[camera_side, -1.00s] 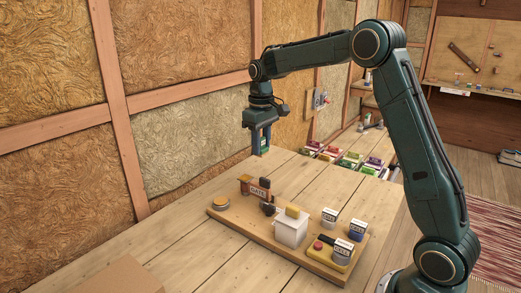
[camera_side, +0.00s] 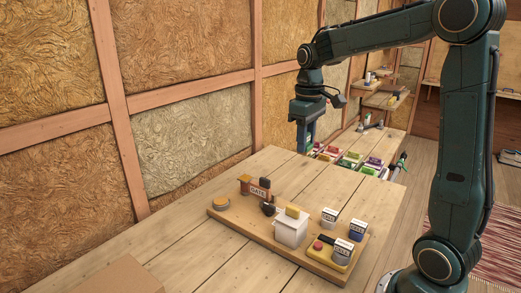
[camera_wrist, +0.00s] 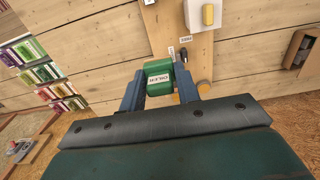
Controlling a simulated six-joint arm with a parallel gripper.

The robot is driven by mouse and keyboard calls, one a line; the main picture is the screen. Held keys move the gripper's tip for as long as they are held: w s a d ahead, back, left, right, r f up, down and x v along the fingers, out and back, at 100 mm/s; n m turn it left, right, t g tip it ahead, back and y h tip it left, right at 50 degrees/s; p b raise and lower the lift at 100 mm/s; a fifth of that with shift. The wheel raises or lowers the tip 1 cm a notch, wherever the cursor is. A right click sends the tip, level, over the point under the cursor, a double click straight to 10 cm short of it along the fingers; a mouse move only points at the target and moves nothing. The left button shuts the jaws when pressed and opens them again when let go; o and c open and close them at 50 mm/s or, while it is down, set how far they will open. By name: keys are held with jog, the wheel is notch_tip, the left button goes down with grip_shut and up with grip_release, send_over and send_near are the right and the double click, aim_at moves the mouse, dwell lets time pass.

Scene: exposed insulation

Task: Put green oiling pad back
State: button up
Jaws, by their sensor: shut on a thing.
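My gripper (camera_side: 304,140) is shut on a green block with a white label, the green oiling pad (camera_wrist: 158,70), which sits between the two fingers in the wrist view. In the side view my gripper hangs above the far end of the table, and the pad is mostly hidden by the fingers. Rows of coloured pads in holders (camera_side: 350,160) lie just to the right of and beyond my gripper, with green, red, yellow and purple ones among them. The same rows show at the left of the wrist view (camera_wrist: 35,60).
An insulated wall (camera_side: 190,140) borders the left.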

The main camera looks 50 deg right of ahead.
notch_tip(320, 180, down, 16)
jog(key=shift+r, duration=0.1)
dwell(0.5)
jog(key=shift+f, duration=2.1)
jog(key=shift+f, duration=0.15)
jog(key=o, duration=0.9)
notch_tip(320, 180, up, 12)
jog(key=shift+r, duration=0.2)
